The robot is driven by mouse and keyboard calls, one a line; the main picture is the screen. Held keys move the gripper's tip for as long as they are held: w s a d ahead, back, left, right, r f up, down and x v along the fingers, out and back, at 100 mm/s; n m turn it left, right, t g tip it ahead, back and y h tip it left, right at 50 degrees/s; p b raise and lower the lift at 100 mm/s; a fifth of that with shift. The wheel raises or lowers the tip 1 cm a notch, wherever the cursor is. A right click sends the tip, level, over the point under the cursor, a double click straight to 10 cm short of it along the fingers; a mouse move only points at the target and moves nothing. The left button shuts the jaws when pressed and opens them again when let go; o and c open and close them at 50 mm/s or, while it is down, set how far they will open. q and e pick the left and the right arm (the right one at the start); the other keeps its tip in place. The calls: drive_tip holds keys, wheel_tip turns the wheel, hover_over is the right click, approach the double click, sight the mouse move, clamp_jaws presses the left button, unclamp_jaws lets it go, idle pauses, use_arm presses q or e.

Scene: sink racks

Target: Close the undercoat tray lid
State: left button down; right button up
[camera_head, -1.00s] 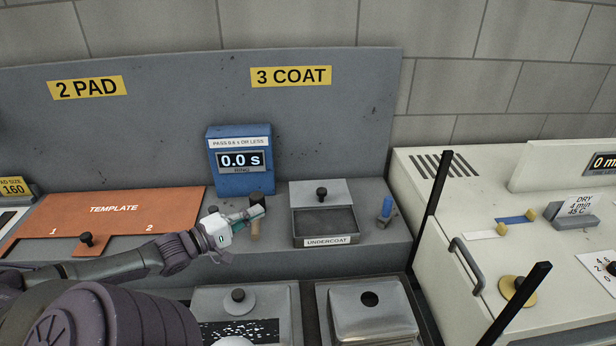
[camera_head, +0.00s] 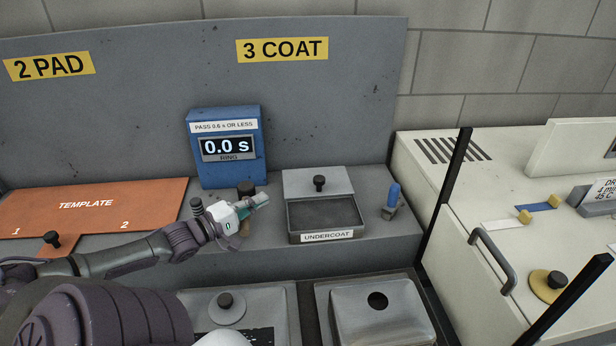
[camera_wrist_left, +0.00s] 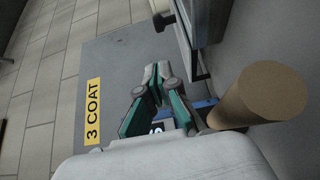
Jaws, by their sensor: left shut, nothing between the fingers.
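The undercoat tray (camera_head: 293,224) is a grey open box with a white UNDERCOAT label on its front, standing on the grey ledge. Its dark inside shows. The grey lid (camera_head: 298,186) with a black knob (camera_head: 319,182) sits at the back of the tray, off the opening. My left gripper (camera_head: 264,200) is shut and empty, just left of the tray, apart from it. In the left wrist view my shut gripper (camera_wrist_left: 158,72) points toward the black knob (camera_wrist_left: 161,20) and the grey tray side (camera_wrist_left: 205,25). My right gripper is out of view.
A blue timer box (camera_head: 228,172) stands behind my left gripper. A tan cylinder (camera_wrist_left: 262,95) is close beside the gripper. A blue-topped peg (camera_head: 393,195) stands right of the tray. Two metal sinks lie below the ledge (camera_head: 340,262).

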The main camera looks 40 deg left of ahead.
sight(309, 188)
use_arm(q)
drive_tip(key=w, duration=0.5)
drive_tip(key=w+d, duration=0.1)
drive_tip(key=w, duration=1)
drive_tip(key=shift+w+d+b, duration=0.15)
drive_tip(key=shift+w+b, duration=0.05)
drive_tip(key=shift+b, duration=0.1)
